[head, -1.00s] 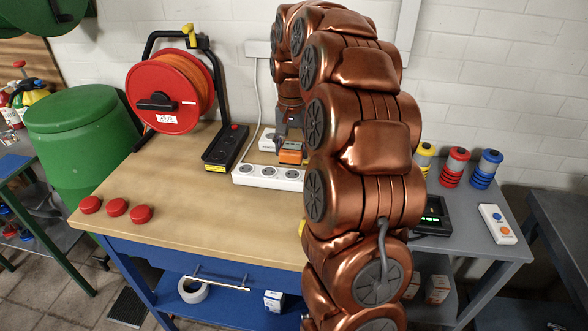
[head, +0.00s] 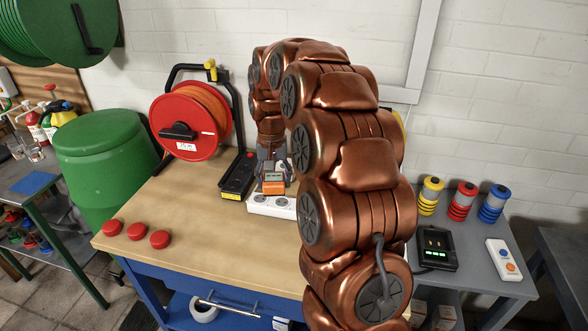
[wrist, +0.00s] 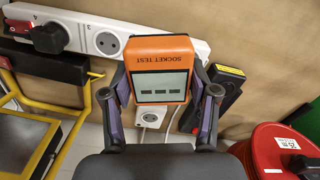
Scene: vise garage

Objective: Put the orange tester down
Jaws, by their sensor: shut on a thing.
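The orange tester (head: 274,187) has a grey screen and the words "SOCKET TEST", which read upside down in the wrist view (wrist: 160,45). My gripper (wrist: 162,88) is shut on it, one finger on each side. In the head view my gripper (head: 272,165) is over the back of the wooden workbench (head: 200,210). The tester overlaps the white socket strip (head: 262,207) in both views; I cannot tell whether they touch. In the wrist view the strip (wrist: 85,38) runs behind the tester, with a black plug in it.
A red cable reel (head: 188,122) and a black box with a yellow label (head: 236,180) stand left of the tester. Several red caps (head: 137,231) lie at the bench's left front. The wood between is clear. A charger (head: 437,250) is on the grey table right of my arm.

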